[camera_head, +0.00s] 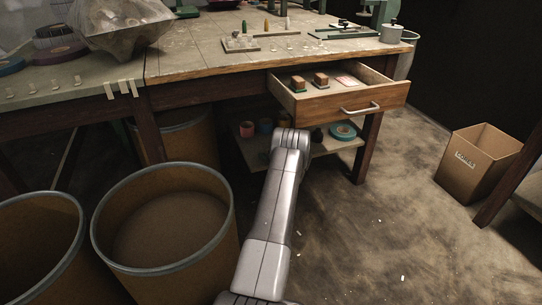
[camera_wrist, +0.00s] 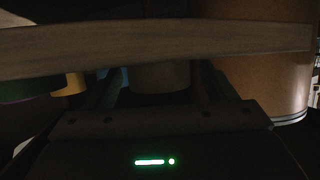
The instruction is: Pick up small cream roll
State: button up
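My gripper (camera_wrist: 160,88) is at the low shelf under the workbench; in the head view my arm hides its fingers. In the dim wrist view two dark fingers stand apart, with a dull greyish-cream cylinder (camera_wrist: 160,76) between them, just beyond or between their tips. It looks like the small cream roll, but the light is too low to be sure of its colour. I see no clear contact between it and the fingers.
A wooden board (camera_wrist: 160,45) crosses the wrist view close above the fingers. A yellow roll (camera_wrist: 70,85) and a blue one (camera_wrist: 124,76) stand left. A cardboard drum (camera_wrist: 265,70) is at right. A pink roll (camera_head: 247,129) and teal roll (camera_head: 343,131) sit on the shelf, below an open drawer (camera_head: 340,102).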

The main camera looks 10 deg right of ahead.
jog(key=c, duration=1)
jog(key=shift+c, duration=0.2)
jog(key=shift+r, duration=0.15)
